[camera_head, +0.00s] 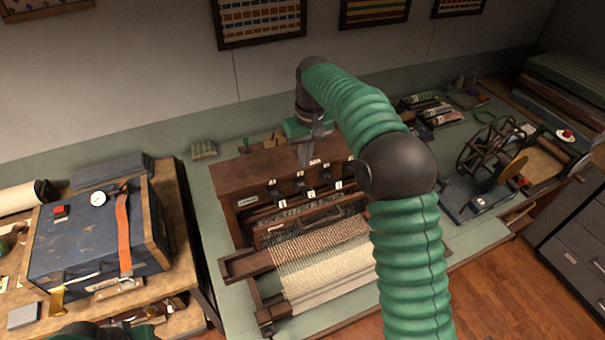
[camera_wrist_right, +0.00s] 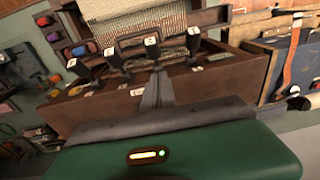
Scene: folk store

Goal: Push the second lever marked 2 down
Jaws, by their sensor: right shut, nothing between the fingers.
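The wooden loom (camera_head: 235,180) stands on the green counter with a row of dark levers along its upper front and small white number tags. The middle lever (camera_head: 299,184) appears to be the one tagged 2, though the digits are tiny. In the right wrist view the middle lever (camera_wrist_right: 155,52) stands between two similar levers, straight beyond my fingertips. My right gripper (camera_head: 305,160) is shut and empty, pointing down over the loom's top behind the levers. In the wrist view its closed fingers (camera_wrist_right: 157,80) appear close to the middle lever; contact cannot be told. My left gripper is not visible.
Cream woven cloth (camera_head: 325,270) spreads at the loom's front. A blue case (camera_head: 85,245) with a gauge stands on the left table. A spoked wheel device (camera_head: 485,150) stands on the right. Bare green counter lies left of the loom.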

